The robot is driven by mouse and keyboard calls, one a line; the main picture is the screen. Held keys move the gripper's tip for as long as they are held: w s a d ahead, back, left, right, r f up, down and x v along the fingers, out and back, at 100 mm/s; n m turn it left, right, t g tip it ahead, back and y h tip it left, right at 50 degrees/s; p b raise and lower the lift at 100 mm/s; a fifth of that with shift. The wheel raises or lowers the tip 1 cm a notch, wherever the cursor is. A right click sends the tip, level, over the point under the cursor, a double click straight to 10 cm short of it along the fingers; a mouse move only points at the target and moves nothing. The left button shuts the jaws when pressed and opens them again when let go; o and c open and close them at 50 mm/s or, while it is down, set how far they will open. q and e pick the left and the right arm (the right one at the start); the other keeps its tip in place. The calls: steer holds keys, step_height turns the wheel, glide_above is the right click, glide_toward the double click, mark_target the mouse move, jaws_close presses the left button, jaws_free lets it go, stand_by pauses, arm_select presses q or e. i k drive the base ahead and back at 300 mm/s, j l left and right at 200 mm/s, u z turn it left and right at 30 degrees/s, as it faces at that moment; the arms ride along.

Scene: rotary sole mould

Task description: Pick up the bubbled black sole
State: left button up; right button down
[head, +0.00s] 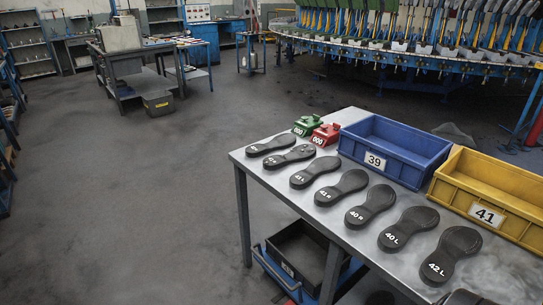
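Several black soles lie in a row on the grey metal table (255,160). The second sole from the far left end (289,158) has small pale spots on its surface; it looks like the bubbled one, but it is too small to be sure. Nearer soles are marked 41 R (342,186), 40 R (371,206), 40 L (409,228) and 42 L (452,254). Neither gripper is in view.
A blue crate marked 39 (405,163), a yellow crate marked 41 (465,205), and green (307,125) and red (326,134) counters stand behind the soles. A black bin (300,250) sits beneath the table. The floor to the left is clear.

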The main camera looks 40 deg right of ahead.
mark_target(303, 152)
steer(key=i+j, duration=0.1)
steer(key=i, duration=1.6)
steer(key=i+z, duration=0.15)
steer(key=i, duration=0.5)
steer(key=i+z, duration=0.15)
steer(key=i, duration=0.55)
steer(key=i+j+z, duration=0.15)
steer(key=i, duration=0.5)
steer(key=i+l+z, duration=0.15)
steer(key=i+z, duration=0.85)
steer(key=i+j+z, duration=0.2)
steer(key=i+z, duration=0.15)
steer(key=z, duration=0.15)
steer(key=i+l+z, duration=0.2)
steer(key=i, duration=1.35)
steer(key=i+z, duration=0.25)
steer(key=z, duration=0.2)
steer(key=i+j+z, duration=0.2)
steer(key=z, duration=0.25)
steer(key=i+j+z, duration=0.25)
steer(key=z, duration=0.2)
